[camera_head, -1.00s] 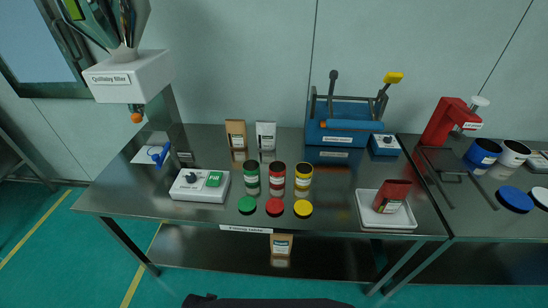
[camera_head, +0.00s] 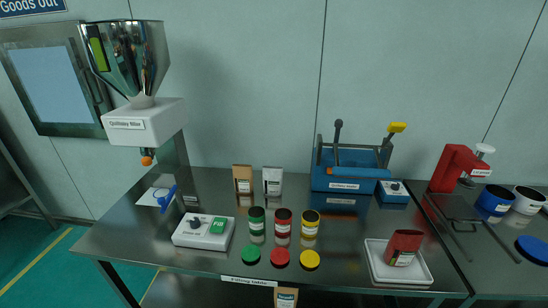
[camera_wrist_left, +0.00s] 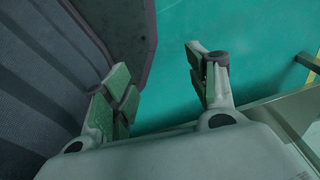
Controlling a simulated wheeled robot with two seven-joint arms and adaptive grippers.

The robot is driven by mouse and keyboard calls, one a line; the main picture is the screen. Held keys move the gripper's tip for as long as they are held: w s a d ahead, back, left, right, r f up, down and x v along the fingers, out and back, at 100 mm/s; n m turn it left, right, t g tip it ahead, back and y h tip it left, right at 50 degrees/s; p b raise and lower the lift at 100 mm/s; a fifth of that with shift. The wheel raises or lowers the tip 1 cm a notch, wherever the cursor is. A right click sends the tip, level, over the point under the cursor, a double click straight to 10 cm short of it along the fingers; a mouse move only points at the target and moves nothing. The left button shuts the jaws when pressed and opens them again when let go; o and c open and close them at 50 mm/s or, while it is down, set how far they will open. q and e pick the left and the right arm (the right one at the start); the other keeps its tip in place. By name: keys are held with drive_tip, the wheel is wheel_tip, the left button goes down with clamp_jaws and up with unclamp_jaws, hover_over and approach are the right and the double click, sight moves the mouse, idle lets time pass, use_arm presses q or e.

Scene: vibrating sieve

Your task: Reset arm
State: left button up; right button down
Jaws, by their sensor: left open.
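My left gripper (camera_wrist_left: 165,95) shows in the left wrist view. Its two fingers with green pads stand apart, and nothing is between them. Teal floor shows past the fingertips, and a dark grey ribbed surface fills the left side of that view. Neither gripper shows in the head view, so my right gripper is out of sight. No arm reaches over the filling table (camera_head: 150,235) in the head view.
The table holds a filler (camera_head: 145,122), a white control box (camera_head: 190,238), several jars and lids, two pouches, a blue sealer (camera_head: 345,180) and a white tray (camera_head: 375,270) with a red-brown pouch. A red press (camera_head: 450,168) stands on the right-hand table.

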use_arm(q)
drive_tip(key=s+a+f, duration=0.1)
drive_tip(key=s+f, duration=0.2)
drive_tip(key=s, duration=0.5)
drive_tip(key=shift+a+f, duration=0.3)
drive_tip(key=shift+f, duration=0.05)
idle(0.8)
